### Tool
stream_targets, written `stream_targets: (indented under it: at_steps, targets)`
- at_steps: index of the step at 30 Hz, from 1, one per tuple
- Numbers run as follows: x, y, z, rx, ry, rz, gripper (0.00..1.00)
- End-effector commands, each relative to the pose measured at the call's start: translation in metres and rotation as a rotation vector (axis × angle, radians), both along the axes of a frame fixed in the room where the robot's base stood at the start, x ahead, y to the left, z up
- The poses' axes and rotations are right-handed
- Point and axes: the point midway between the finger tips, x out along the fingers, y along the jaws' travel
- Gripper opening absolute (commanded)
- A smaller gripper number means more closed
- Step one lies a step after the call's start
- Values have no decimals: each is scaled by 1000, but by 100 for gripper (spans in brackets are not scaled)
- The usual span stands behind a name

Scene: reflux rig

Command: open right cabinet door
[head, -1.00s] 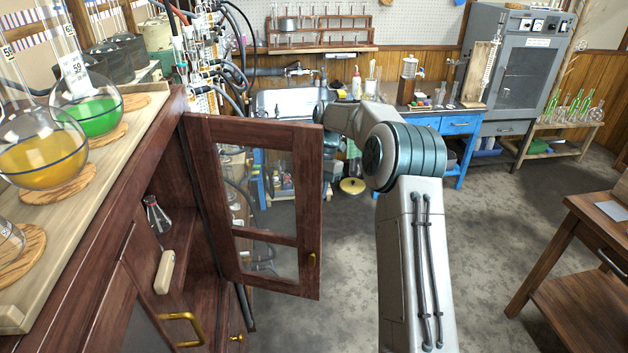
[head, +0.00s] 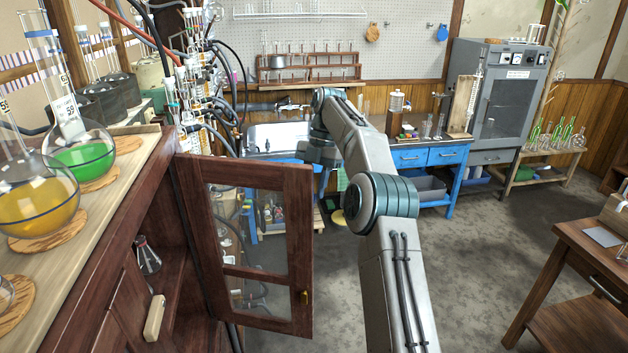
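The right cabinet door (head: 298,265) is a dark red wooden frame with glass panes and a small brass knob (head: 304,297). It stands swung wide open, out from the wooden cabinet on the left. The open compartment shows a small flask (head: 148,256) on a shelf. My arm reaches forward to the right of the door, with its far links beyond the door's top edge. My gripper is not clearly visible; the arm's far end is hidden around the top of the door.
Round flasks with yellow liquid (head: 40,205) and green liquid (head: 82,160) stand on the cabinet top. A blue bench (head: 408,158) and a grey oven (head: 505,95) stand at the back. A wooden table (head: 580,260) is at the right. The grey floor between is clear.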

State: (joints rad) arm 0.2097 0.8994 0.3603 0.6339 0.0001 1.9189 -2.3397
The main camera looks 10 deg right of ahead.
Motion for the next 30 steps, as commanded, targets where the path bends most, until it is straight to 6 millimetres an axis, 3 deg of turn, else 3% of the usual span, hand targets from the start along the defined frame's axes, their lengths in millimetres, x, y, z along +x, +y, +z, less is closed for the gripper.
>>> stream_targets:
  at_steps: [13, 16, 17, 20, 30]
  targets:
    - [1, -2, 5, 0, 1, -1, 32]
    - [1, -1, 8, -3, 0, -9, 5]
    - [1, -1, 11, -5, -1, -18, 0]
    - [-3, 4, 28, -26, -3, -87, 0]
    - [-34, 38, 136, -152, -11, -624, 0]
